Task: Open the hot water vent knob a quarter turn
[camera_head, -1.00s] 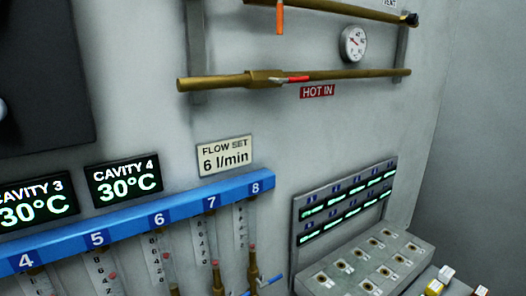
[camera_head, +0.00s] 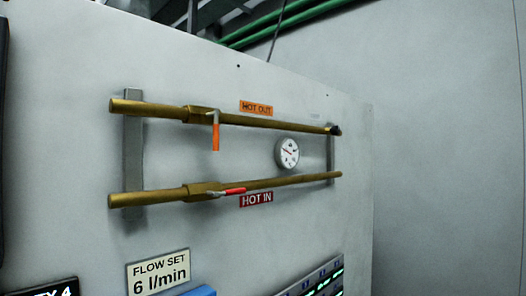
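A small black knob (camera_head: 335,130) sits at the right end of the upper brass pipe (camera_head: 270,121), the one labelled HOT OUT. It is the likely vent knob; it is small and dark, and I cannot read its turn position. A faint small label (camera_head: 314,117) is on the wall just above and left of it, too small to read now. My gripper is not in view.
An orange lever (camera_head: 216,136) hangs down from the upper pipe. A red lever (camera_head: 235,191) lies along the lower HOT IN pipe (camera_head: 300,180). A round gauge (camera_head: 288,152) sits between the pipes. Clear wall (camera_head: 440,150) lies to the right.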

